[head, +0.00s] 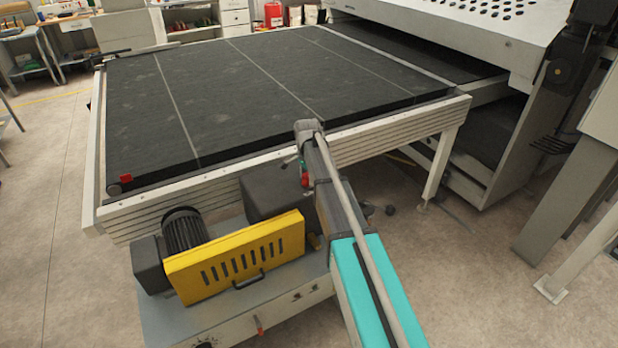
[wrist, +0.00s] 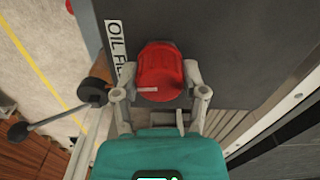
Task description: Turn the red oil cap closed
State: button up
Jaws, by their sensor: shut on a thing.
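The red oil cap (wrist: 160,72) sits on a dark grey box (wrist: 225,30) in the wrist view, beside a white label (wrist: 117,45) whose visible letters read "OIL FI". My gripper (wrist: 158,75) has one finger on each side of the cap and is shut on it. A pale mark shows across the cap's lower part. In the head view my arm covers most of this spot; the dark box (head: 272,192) shows left of the arm. A small red patch shows beside the arm, but I cannot tell whether it is the cap.
A lever with black knobs (wrist: 93,91) stands close left of my gripper in the wrist view. In the head view, a yellow guard (head: 235,258) and a motor (head: 184,232) stand left of my arm, below the conveyor belt (head: 240,95).

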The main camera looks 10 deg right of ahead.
jog(key=shift+w+m, duration=0.2)
jog(key=shift+m, duration=0.4)
jog(key=o, duration=1.1)
jog(key=shift+o, duration=0.2)
jog(key=shift+s, duration=0.1)
jog(key=shift+r, duration=0.1)
